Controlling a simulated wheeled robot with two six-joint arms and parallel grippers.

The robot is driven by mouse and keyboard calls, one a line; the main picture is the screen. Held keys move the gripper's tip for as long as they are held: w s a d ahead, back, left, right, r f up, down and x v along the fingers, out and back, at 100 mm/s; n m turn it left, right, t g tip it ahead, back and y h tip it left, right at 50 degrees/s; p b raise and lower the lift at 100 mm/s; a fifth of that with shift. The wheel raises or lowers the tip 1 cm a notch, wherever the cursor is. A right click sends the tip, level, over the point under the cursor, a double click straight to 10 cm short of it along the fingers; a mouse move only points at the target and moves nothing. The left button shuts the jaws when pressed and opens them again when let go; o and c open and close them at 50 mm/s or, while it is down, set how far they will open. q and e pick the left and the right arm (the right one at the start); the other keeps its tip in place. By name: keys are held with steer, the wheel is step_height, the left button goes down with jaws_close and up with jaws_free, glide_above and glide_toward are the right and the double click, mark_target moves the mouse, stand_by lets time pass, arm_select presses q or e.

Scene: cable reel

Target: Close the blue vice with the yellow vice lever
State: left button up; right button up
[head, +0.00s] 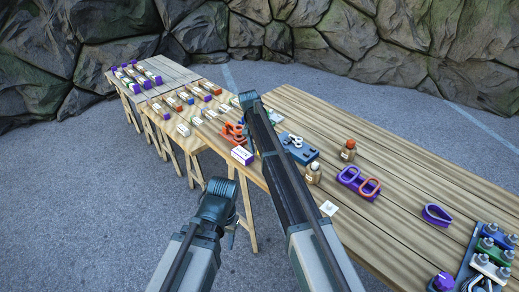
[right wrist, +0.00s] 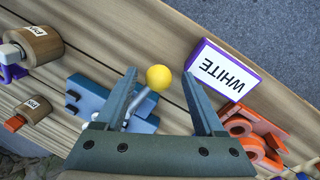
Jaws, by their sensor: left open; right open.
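The blue vice (head: 303,154) is on the long wooden table, just right of my right arm in the head view. It also shows in the right wrist view (right wrist: 88,93), partly behind a finger. Its lever is a grey rod ending in a yellow ball (right wrist: 158,78). My right gripper (right wrist: 160,74) is open, with the ball in line between its fingertips; I cannot tell whether either finger touches it. In the head view the ball is hidden. My left gripper (head: 219,188) is open and empty, over the floor in front of the table.
A purple-edged box marked WHITE (right wrist: 225,70) and an orange clamp (right wrist: 250,128) lie close to my right gripper. A clamp rack (head: 487,256) is at lower right.

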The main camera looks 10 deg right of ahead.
step_height(320, 180, up, 14)
steer(key=w+a+p, duration=0.1)
steer(key=a+p, duration=0.1)
steer(key=p, duration=1.1)
steer(key=shift+w+a+f, duration=0.15)
steer(key=shift+a+f, duration=0.05)
steer(key=shift+f, duration=0.05)
steer(key=s+f+n+b, duration=0.2)
steer(key=s+f+n, duration=0.1)
steer(key=s, duration=1.7)
steer(key=s+f+n+b, duration=0.3)
steer(key=s+n, duration=0.3)
steer(key=s, duration=1.4)
steer(key=shift+s+a+n+t+y+b, duration=0.3)
steer(key=shift+a+t+y+b, duration=0.05)
steer(key=shift+a+t+y, duration=0.05)
